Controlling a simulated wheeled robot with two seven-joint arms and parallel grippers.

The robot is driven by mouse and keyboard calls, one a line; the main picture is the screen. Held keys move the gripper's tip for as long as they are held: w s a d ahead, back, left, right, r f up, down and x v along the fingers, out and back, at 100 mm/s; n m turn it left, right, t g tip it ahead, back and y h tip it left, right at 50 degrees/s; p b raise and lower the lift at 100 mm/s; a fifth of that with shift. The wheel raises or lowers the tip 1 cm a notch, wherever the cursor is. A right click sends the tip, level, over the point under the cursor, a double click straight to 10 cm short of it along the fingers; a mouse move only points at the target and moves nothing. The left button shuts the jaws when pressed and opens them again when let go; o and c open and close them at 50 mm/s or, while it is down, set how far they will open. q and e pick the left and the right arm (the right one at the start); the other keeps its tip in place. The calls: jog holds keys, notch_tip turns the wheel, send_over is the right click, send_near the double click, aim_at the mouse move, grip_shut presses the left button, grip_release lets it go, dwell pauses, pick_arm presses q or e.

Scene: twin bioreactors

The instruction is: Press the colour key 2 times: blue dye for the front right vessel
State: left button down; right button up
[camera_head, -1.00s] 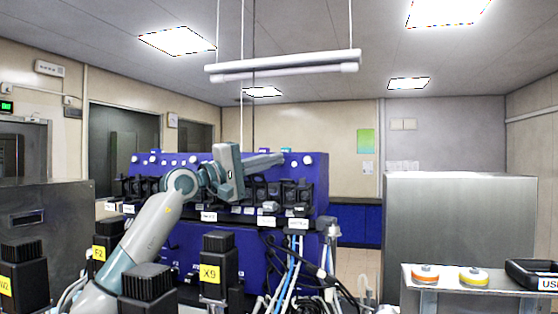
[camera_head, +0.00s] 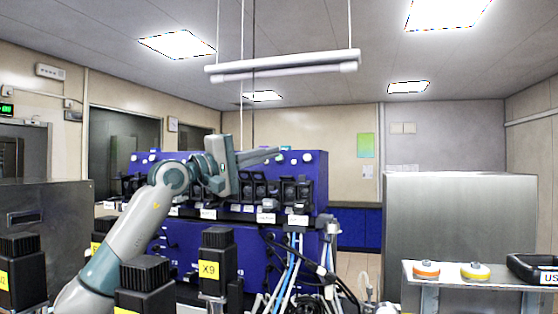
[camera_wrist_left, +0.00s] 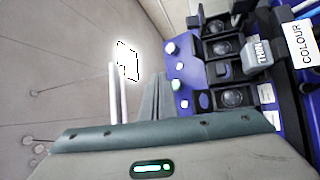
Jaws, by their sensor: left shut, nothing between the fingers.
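My left gripper (camera_head: 272,153) is shut and empty, held in front of the upper part of the blue cabinet (camera_head: 185,240), its fingers pointing right. In the left wrist view its closed fingers (camera_wrist_left: 155,98) point up, left of the cabinet's blue panel (camera_wrist_left: 185,85), which carries round white and green-tinted buttons. A white label reading COLOUR (camera_wrist_left: 304,42) is at the upper right of that view, apart from the fingers. Which part is the colour key is not clear. I cannot pick out the front right vessel. My right gripper is out of view.
Black blocks with yellow tags, one reading X9 (camera_head: 216,262), stand in front of the cabinet. Cables and blue tubes (camera_head: 290,270) hang at its right.

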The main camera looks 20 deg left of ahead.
pick_arm(q)
jog(key=shift+s, duration=0.15)
dwell(0.4)
jog(key=shift+s+a+r+b, duration=0.1)
jog(key=shift+s+r+b, duration=0.3)
jog(key=shift+s, duration=0.55)
jog(key=shift+s+d+r+b, duration=0.15)
jog(key=shift+s+b, duration=0.45)
jog(key=shift+s, duration=0.3)
jog(key=shift+s+a+r+b, duration=0.15)
jog(key=shift+s+r+b, duration=0.25)
jog(key=shift+s, duration=0.55)
jog(key=shift+f, duration=0.2)
